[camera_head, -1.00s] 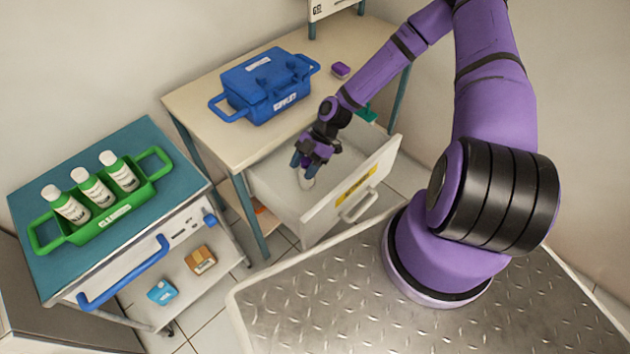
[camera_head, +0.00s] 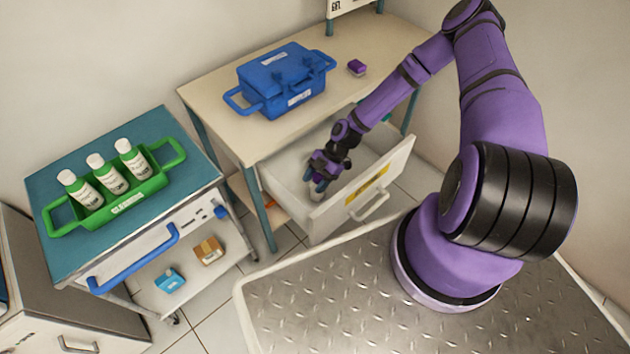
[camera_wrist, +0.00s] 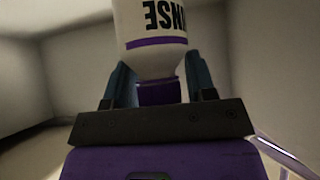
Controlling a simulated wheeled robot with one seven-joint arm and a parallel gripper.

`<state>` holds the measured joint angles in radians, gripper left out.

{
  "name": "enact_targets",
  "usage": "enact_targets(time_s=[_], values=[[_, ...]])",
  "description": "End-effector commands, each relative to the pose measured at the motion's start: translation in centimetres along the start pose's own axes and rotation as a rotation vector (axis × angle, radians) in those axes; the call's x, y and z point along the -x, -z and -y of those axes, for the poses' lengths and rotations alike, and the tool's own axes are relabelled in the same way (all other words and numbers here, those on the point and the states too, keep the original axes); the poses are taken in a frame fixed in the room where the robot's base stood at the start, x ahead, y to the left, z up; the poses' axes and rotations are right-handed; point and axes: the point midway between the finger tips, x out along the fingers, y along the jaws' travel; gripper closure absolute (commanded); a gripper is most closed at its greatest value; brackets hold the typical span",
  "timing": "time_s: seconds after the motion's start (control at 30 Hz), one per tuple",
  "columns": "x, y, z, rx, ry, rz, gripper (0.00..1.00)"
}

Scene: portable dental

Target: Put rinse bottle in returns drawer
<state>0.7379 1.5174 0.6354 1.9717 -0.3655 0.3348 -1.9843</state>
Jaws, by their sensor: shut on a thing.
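The rinse bottle (camera_wrist: 152,28) is white with a purple band and the letters "NSE", seen upside down in the wrist view. My gripper (camera_wrist: 158,85) is shut on its purple neck, one blue-grey finger on each side. In the head view my gripper (camera_head: 318,181) is down inside the open returns drawer (camera_head: 385,172), with the bottle (camera_head: 316,191) showing pale below the fingers. The drawer is white with a yellow label and a grey handle. Whether the bottle touches the drawer floor cannot be told.
A blue case (camera_head: 281,82) and a small purple block (camera_head: 357,67) are on the desk (camera_head: 215,105) above the drawer. A green caddy (camera_head: 163,183) with 3 green-and-white bottles stands on the teal-topped cart (camera_head: 60,178) at left. The drawer's interior around the gripper looks clear.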

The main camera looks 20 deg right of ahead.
Motion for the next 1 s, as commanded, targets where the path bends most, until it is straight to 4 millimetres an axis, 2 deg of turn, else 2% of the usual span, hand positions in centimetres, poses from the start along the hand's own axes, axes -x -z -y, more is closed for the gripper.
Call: enact_targets(time_s=[0.07,0.1,0.17,0.2,0.57,0.67,1.0], values=[[-0.1,-0.1,0.0,0.0,0.0,0.0,0.78],[-0.1,-0.1,0.0,0.0,0.0,0.0,0.4],[-0.1,-0.1,0.0,0.0,0.0,0.0,0.26],[-0.1,-0.1,0.0,0.0,0.0,0.0,0.23],[0.5,0.0,0.0,-0.001,-0.002,0.0,0.23],[1.7,-0.1,-0.1,-0.001,-0.003,0.001,0.23],[8.3,-0.1,0.0,-0.001,-0.004,0.002,0.23]])
